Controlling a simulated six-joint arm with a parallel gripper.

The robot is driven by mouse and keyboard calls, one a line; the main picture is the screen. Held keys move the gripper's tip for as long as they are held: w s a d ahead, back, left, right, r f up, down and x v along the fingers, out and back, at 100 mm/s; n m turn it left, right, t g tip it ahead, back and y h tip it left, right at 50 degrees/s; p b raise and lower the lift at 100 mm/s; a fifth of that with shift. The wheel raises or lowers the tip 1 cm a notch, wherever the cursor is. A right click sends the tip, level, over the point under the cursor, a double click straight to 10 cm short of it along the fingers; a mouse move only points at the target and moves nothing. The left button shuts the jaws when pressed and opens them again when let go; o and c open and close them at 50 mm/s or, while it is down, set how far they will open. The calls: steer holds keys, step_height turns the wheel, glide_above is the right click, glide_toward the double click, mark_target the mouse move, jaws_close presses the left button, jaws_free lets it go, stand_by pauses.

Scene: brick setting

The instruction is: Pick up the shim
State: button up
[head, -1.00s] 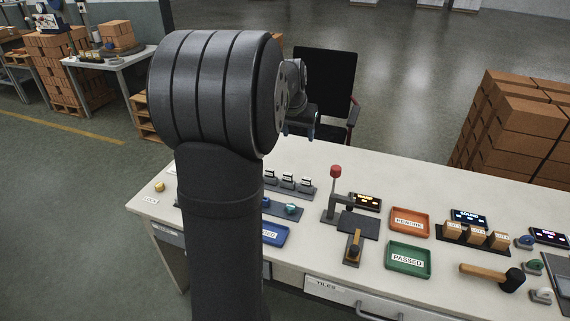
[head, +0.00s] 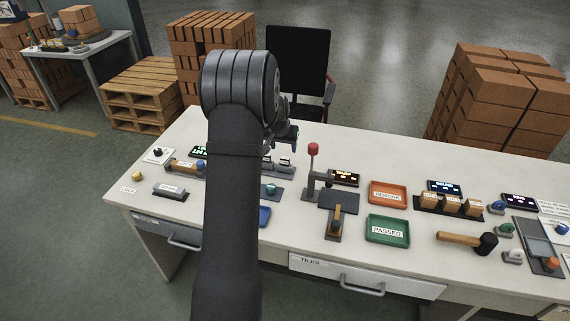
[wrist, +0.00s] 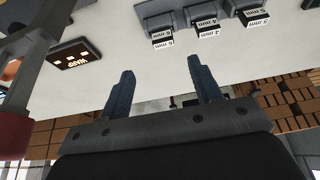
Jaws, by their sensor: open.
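Several small grey shims with white labels stand in a grey rack on the white table. The wrist view shows three: one marked 6 (wrist: 162,39) at left, one marked 4 (wrist: 207,29) in the middle and one marked 5 (wrist: 255,17) at right. In the head view my arm hides part of the rack, and a shim (head: 285,163) shows just right of it. My gripper (wrist: 160,78) is open, with two blue fingers apart and nothing between them. It is above the table and apart from the shims. In the head view it is mostly hidden behind my wrist.
A lever press (head: 313,175) with a red knob stands right of the rack, near a lit display (head: 344,178). An orange tray (head: 388,192), a green tray (head: 387,229) and a mallet (head: 468,242) lie farther right. A chair (head: 298,70) stands behind the table.

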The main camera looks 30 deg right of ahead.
mark_target(285, 158)
steer(key=x, duration=0.5)
steer(key=shift+f, duration=0.25)
steer(key=shift+w+x, duration=0.15)
steer(key=shift+x, duration=1.15)
steer(key=shift+w+x, duration=0.15)
steer(key=shift+x, duration=1.2)
steer(key=shift+r, duration=0.1)
steer(key=c, duration=1.1)
